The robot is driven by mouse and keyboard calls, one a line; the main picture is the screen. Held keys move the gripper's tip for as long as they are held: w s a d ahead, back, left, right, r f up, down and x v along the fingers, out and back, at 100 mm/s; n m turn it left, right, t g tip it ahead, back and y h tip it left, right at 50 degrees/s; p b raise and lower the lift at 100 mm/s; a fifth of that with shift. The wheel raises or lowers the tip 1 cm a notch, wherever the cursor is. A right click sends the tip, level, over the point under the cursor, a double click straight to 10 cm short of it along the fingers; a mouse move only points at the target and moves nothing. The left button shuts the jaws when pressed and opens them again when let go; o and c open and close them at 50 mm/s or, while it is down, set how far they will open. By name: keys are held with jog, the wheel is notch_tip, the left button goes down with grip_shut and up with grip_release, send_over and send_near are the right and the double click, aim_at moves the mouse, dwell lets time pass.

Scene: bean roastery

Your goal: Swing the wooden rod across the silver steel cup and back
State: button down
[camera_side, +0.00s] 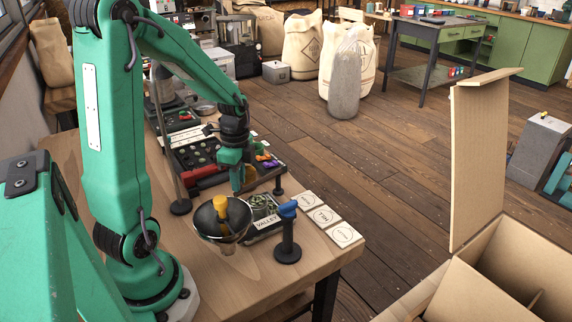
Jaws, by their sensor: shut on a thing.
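A silver steel cup (208,227), round and shiny, stands on the wooden worktable near its front. A yellow-handled piece (221,208) shows at the cup's mouth; I cannot tell whether it rests inside or stands in front. My gripper (237,186) points down just behind the cup, above the table. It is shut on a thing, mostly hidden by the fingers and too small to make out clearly. I cannot pick out the wooden rod for certain. A tan piece (251,175) shows just right of the fingers.
White printed cards (324,216) lie along the right edge. A thin upright post (180,206) stands left. Dark parts trays (190,155) lie behind. An open cardboard box (478,150) is at right.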

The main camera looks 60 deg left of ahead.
jog(key=shift+a+m, duration=1.4)
jog(key=shift+a, duration=0.3)
jog(key=c, duration=1.3)
grip_release()
jog(key=shift+s, duration=0.1)
jog(key=shift+r, duration=3.95)
